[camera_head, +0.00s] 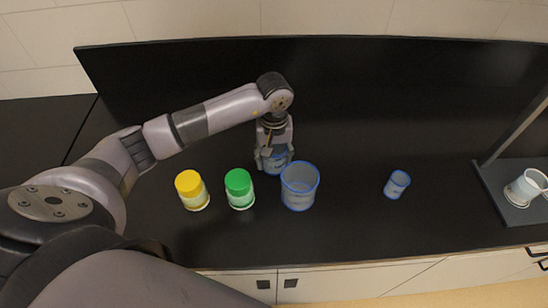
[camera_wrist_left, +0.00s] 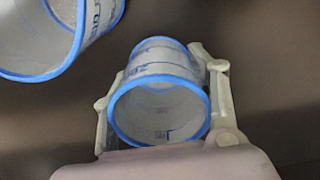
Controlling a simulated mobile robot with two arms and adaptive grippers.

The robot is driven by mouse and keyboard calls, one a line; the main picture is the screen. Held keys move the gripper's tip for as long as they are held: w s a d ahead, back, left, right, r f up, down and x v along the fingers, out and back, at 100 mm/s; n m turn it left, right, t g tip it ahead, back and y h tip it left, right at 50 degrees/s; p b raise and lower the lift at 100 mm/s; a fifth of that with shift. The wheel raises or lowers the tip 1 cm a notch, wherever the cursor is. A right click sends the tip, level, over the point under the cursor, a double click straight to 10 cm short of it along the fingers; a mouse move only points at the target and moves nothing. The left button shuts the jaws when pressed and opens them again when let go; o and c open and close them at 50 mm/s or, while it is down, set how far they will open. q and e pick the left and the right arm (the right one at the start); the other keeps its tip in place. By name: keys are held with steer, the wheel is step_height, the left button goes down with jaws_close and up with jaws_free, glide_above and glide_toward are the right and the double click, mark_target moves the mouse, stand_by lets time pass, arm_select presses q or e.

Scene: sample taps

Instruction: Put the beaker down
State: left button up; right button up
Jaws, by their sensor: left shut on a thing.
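My left gripper (camera_head: 273,158) points down over the black counter, just behind and left of a larger blue-rimmed beaker. It is shut on a beaker (camera_head: 278,160), clear with a blue rim, partly hidden by the fingers and the larger beaker. In the left wrist view the held beaker (camera_wrist_left: 160,95) sits between the two fingers of the gripper (camera_wrist_left: 165,95), its open mouth facing the camera. I cannot tell whether its base touches the counter. My right gripper is not in view.
The larger beaker (camera_head: 299,186) stands close by; its rim also shows in the left wrist view (camera_wrist_left: 60,72). A small beaker (camera_head: 396,184) stands right. A cup (camera_head: 526,187) sits on a dark stand (camera_head: 495,185). Counter between is clear.

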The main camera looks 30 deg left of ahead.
arm_select(q)
steer(key=shift+f, duration=1)
steer(key=o, duration=1)
steer(key=shift+r, duration=0.1)
